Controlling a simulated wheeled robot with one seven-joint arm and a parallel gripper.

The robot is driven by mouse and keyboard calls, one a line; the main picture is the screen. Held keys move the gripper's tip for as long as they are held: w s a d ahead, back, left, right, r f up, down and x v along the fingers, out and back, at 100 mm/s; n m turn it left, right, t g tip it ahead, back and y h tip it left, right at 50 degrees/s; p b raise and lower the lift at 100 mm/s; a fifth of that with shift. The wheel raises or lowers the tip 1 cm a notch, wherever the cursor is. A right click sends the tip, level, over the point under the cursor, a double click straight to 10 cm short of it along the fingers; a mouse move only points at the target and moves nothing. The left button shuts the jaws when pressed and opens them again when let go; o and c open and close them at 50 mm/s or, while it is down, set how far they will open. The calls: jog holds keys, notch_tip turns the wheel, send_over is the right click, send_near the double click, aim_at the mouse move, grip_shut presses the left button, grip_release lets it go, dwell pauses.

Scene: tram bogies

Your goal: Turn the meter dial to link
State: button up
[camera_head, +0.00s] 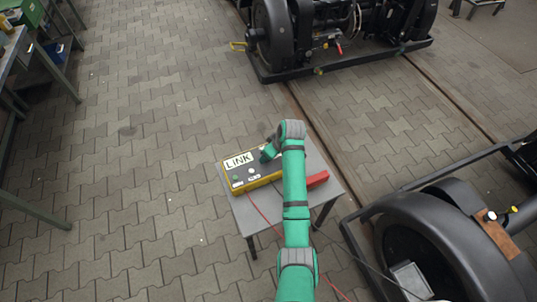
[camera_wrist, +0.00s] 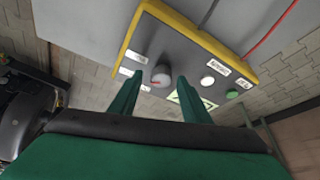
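The meter (camera_head: 250,181) is a yellow-edged box with a grey face and a white sign reading LINK, lying on a small grey table (camera_head: 232,207). In the wrist view the meter face (camera_wrist: 190,50) has a round grey dial (camera_wrist: 161,70) with a red mark towards its lower left. My gripper (camera_wrist: 161,77) is open, one finger on each side of the dial, with apparent gaps. In the head view my gripper (camera_head: 266,156) is over the meter's right part, hiding the dial.
A white round spot (camera_wrist: 207,82) and a green button (camera_wrist: 232,94) are on the meter face. A red object (camera_head: 318,179) lies right of the meter. A red cable (camera_head: 262,212) runs from it. Black bogies (camera_head: 340,40) stand behind; a wheel (camera_head: 425,240) stands at right.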

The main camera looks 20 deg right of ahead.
jog(key=shift+r, duration=0.1)
jog(key=v, duration=1)
jog(key=shift+s+r, duration=0.2)
jog(key=shift+r, duration=0.15)
jog(key=shift+w+d, duration=0.1)
